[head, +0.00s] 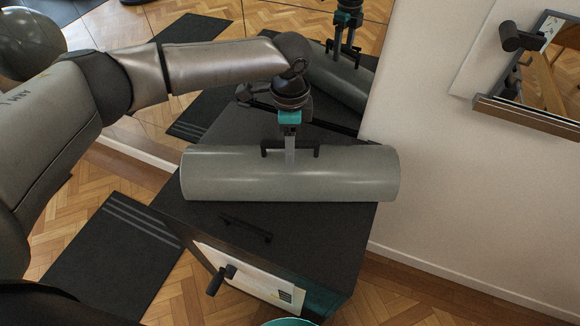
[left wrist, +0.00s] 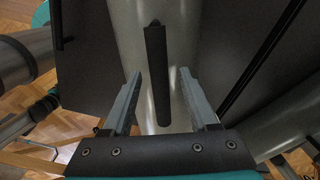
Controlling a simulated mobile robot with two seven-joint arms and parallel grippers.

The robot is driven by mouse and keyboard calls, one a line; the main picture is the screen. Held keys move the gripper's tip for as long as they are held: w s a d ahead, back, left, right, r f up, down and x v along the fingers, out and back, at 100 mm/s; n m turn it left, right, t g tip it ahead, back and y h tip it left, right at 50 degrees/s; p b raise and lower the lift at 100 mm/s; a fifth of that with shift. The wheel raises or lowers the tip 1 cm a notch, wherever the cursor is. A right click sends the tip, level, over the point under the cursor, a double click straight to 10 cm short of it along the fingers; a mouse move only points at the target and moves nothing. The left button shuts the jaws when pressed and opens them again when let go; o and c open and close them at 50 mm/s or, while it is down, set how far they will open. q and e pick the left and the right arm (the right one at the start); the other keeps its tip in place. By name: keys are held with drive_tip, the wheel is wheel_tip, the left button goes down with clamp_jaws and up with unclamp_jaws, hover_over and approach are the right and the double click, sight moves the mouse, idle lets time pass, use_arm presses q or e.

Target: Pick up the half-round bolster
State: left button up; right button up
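The half-round bolster (head: 215,176) is a long grey-green piece lying across the top of a black cabinet (head: 335,232). A black bar handle (head: 310,150) is on its upper side. My left gripper (head: 290,156) points down over the middle of the bolster at the handle. In the left wrist view the bolster (left wrist: 150,112) runs up the picture. The fingers (left wrist: 162,72) stand apart on either side of the handle (left wrist: 157,60), with gaps to both sides of it. My right gripper is not in view.
A mirror behind the cabinet reflects the bolster and my gripper (head: 348,20). A second black handle (head: 246,229) lies on the cabinet top near the front edge. A white wall (head: 450,190) stands close on the right. A dark mat (head: 112,255) lies on the parquet at left.

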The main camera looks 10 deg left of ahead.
use_arm(q)
clamp_jaws()
idle(1.2)
drive_tip(key=shift+r, duration=0.2)
